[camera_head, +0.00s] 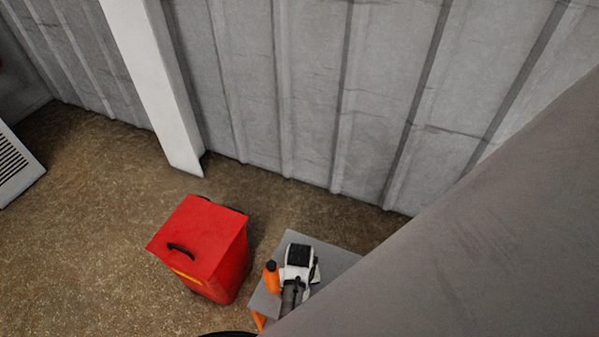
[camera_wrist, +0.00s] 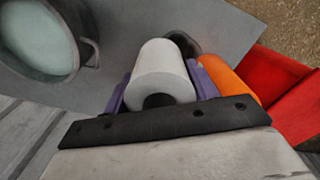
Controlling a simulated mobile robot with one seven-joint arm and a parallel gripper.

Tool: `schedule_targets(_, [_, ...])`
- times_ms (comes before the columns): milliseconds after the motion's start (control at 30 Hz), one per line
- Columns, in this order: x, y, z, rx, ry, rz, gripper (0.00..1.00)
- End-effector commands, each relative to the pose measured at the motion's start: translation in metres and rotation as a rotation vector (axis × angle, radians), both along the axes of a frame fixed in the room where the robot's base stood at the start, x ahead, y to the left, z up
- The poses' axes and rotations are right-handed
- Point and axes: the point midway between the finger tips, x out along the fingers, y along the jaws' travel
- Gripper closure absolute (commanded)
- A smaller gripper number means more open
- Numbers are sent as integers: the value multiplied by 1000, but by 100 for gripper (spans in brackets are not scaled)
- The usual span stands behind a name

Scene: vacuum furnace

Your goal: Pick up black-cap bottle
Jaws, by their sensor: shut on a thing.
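The black-cap bottle (camera_wrist: 163,75) is a white cylinder with a dark round cap at its near end in the wrist view. My gripper (camera_wrist: 160,82) has its two purple fingers on either side of it and is shut on it. In the head view my gripper (camera_head: 299,272) is over the small grey table (camera_head: 325,256), and the held bottle cannot be made out there. I cannot tell whether the bottle still touches the table.
An orange bottle (camera_head: 271,277) with a dark top stands close beside my gripper; its orange side also shows in the wrist view (camera_wrist: 228,78). A grey pot (camera_wrist: 40,45) with a handle is at left. A red bin (camera_head: 205,245) stands left of the table, the ribbed wall (camera_head: 310,90) behind.

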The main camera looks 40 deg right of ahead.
Motion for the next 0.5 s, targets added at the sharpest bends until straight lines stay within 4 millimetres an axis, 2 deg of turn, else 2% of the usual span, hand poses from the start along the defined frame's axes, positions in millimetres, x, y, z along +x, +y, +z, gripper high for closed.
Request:
schedule_targets(300, [2, -1, 90, -7, -7, 3, 75])
schedule_targets(500, [2, -1, 144, -5, -5, 3, 75])
